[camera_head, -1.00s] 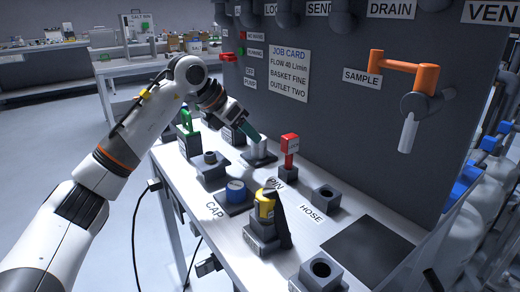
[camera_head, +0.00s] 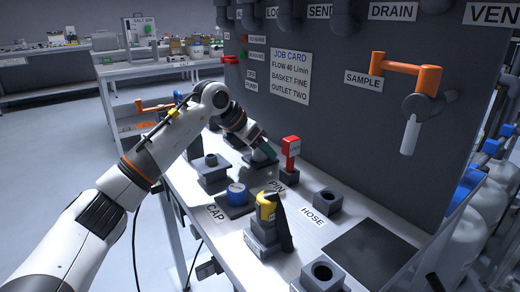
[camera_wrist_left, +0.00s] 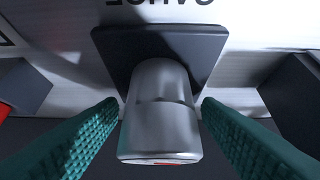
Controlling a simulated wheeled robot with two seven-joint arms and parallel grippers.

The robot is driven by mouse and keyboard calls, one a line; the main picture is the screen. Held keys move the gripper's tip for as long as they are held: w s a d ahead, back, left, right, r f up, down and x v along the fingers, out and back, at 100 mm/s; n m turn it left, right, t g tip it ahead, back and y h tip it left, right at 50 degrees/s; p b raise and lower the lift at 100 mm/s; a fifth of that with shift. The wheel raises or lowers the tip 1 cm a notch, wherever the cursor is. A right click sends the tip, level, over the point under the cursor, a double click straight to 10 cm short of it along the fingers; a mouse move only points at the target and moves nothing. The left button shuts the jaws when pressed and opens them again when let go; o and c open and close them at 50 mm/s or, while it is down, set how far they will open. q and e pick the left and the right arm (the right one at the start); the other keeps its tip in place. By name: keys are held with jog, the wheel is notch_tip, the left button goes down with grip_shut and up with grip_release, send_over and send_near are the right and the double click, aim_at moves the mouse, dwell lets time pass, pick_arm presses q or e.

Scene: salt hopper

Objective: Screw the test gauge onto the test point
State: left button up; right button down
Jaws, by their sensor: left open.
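The test gauge (camera_wrist_left: 160,112) is a silver cylinder standing on a dark square base (camera_wrist_left: 120,52) in the left wrist view. An upside-down label beside the base appears to read GAUGE. My left gripper (camera_wrist_left: 160,135) is open, with a green ribbed finger on each side of the cylinder and narrow gaps visible. In the head view my left gripper (camera_head: 264,154) reaches down over that base (camera_head: 258,164) and hides most of the gauge. I cannot tell which fitting is the test point. My right gripper is not in view.
On the bench stand a red-topped post (camera_head: 290,147), a blue cap (camera_head: 237,190), a yellow item (camera_head: 266,207) and dark socket blocks (camera_head: 327,201). The dark panel (camera_head: 330,100) rises behind, with an orange SAMPLE handle (camera_head: 428,78). A dark flat mat (camera_head: 371,250) is bare.

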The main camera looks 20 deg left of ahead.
pick_arm(q)
jog(key=c, duration=1.2)
jog(key=shift+r, duration=0.15)
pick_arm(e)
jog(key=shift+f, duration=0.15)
pick_arm(q)
jog(key=shift+r+p, duration=0.45)
jog(key=shift+p, duration=0.1)
jog(key=shift+r+p, duration=0.45)
jog(key=shift+r, duration=0.05)
jog(key=shift+c, duration=0.2)
jog(key=shift+r+p, duration=1)
jog(key=shift+r, duration=0.05)
jog(key=shift+r+p, duration=0.3)
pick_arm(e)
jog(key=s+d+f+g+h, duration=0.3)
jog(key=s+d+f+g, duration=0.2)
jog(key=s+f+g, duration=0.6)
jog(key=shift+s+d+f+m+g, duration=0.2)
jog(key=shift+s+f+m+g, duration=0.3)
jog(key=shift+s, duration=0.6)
